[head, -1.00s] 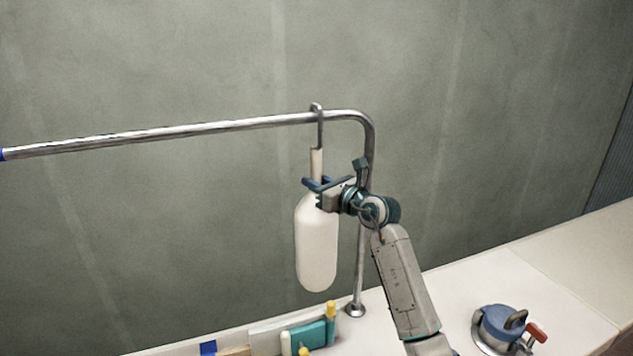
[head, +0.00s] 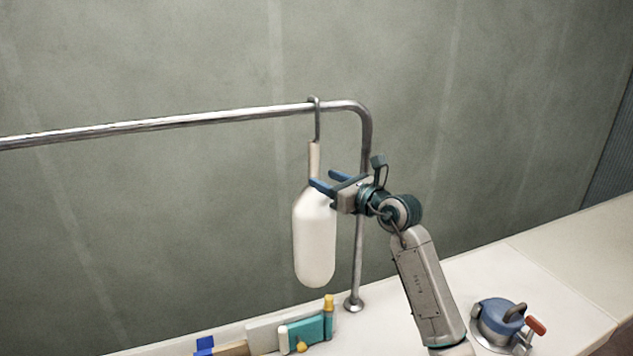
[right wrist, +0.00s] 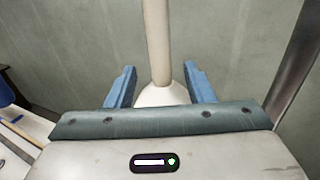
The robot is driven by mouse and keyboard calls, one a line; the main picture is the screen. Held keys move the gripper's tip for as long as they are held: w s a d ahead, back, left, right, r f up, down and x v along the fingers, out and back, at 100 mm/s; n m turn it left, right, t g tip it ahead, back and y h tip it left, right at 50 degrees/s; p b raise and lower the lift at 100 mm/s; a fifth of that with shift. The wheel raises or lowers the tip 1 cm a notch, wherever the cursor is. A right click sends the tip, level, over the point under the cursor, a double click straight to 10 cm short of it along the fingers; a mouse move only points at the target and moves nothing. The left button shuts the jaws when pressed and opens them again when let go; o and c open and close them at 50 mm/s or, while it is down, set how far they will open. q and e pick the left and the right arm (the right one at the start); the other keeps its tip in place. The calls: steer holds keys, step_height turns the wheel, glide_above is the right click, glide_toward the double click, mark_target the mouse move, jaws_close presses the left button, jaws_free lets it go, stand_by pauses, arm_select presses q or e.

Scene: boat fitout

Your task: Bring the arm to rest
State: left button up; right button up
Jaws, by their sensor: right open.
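My right gripper (head: 327,181) is open beside the neck of a white bottle-shaped fender (head: 314,240). The fender hangs upright from a metal rail (head: 200,122) by a grey hook (head: 317,118) over the bar. In the right wrist view, my gripper's blue fingers (right wrist: 155,88) stand apart, with the fender's pale neck (right wrist: 156,40) beyond and between them, touching neither as far as I can see. My left gripper is not in view.
The rail bends down to a post (head: 357,270) close behind my right gripper. On the white counter (head: 560,260) are a blue winch-like fitting (head: 500,318) with a red handle, and a teal object (head: 308,334) with yellow-topped parts. The wall behind is plain.

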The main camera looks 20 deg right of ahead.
steer(key=s+m+t+y+b, duration=0.1)
steer(key=s+m+t, duration=0.6)
steer(key=s+m, duration=0.6)
steer(key=s+d+f+m+g+h, duration=0.1)
steer(key=s+d+f+m+h, duration=0.7)
steer(key=m+h, duration=0.8)
steer(key=s+d+f+m+g, duration=0.1)
steer(key=s+f+m+g, duration=0.35)
steer(key=f, duration=0.35)
steer(key=s+d+f+m+g, duration=0.1)
steer(key=s+f+m+g, duration=0.3)
steer(key=f, duration=0.5)
steer(key=s+a+f+m+g+y, duration=0.1)
steer(key=s+a+f+g+y, duration=0.1)
steer(key=s+a+f+g, duration=0.3)
steer(key=s+a+f+m+g+y, duration=0.1)
steer(key=s+a+f+g+y, duration=0.2)
steer(key=s, duration=0.4)
steer(key=s+a+f+g+y, duration=0.2)
steer(key=s+f, duration=0.3)
steer(key=s, duration=0.1)
steer(key=d+f+g, duration=0.2)
steer(key=d+f, duration=0.1)
steer(key=f, duration=2.7)
steer(key=s+d+f, duration=0.1)
steer(key=s+f, duration=1.6)
steer(key=f, duration=0.2)
steer(key=shift+s+d+f+m+g, duration=0.25)
steer(key=shift+s+m+g, duration=0.1)
steer(key=shift+s+m, duration=0.1)
